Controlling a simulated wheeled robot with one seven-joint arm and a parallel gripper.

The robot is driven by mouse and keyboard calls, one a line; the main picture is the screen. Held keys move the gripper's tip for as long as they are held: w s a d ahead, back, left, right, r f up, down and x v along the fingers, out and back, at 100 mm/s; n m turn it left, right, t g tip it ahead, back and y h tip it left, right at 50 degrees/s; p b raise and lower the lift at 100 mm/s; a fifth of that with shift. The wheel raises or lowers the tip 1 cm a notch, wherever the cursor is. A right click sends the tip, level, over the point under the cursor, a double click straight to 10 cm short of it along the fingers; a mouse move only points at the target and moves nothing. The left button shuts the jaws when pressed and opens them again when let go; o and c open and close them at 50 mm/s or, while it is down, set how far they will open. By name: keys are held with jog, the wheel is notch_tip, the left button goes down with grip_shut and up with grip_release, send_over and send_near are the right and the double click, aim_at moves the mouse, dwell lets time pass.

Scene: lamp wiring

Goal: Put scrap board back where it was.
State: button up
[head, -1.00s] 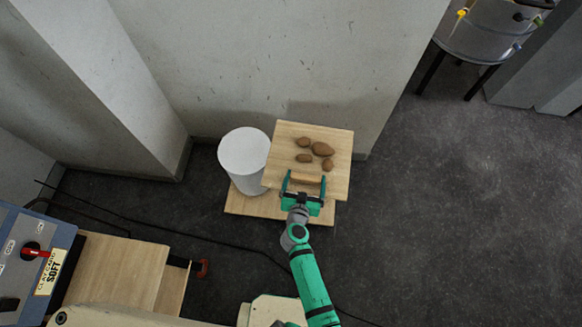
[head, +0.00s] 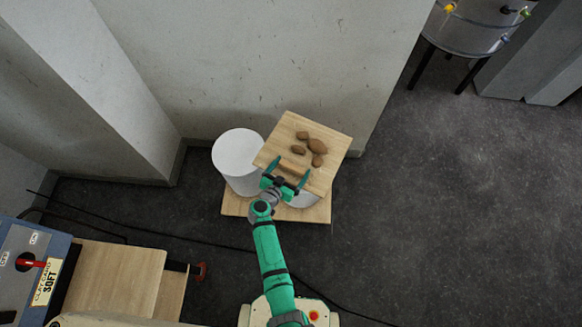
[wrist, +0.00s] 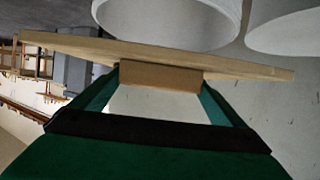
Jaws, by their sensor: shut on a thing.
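The scrap board (head: 328,132) is a light wooden square with several brown lumps (head: 317,146) on top and a small wooden block (head: 294,168) at its near edge. My gripper (head: 290,173) is shut on that block, one finger at each side. In the wrist view the block (wrist: 160,76) sits between the fingers, with the board (wrist: 95,49) seen nearly edge-on. The board is over a second white cylinder (head: 305,199), mostly hidden beneath it. I cannot tell whether they touch.
A white cylinder (head: 238,153) stands just left of the board. Both cylinders are on a low wooden base (head: 240,206) by the wall. A blue machine (head: 28,262) and a wooden shelf (head: 115,277) are lower left.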

aim_at(291, 173)
jog(key=shift+f, duration=2.65)
jog(key=shift+w+f, duration=0.1)
jog(key=shift+f, duration=0.35)
jog(key=o, duration=1.2)
jog(key=shift+f, duration=0.15)
jog(key=v, duration=1.1)
jog(key=shift+d, duration=0.1)
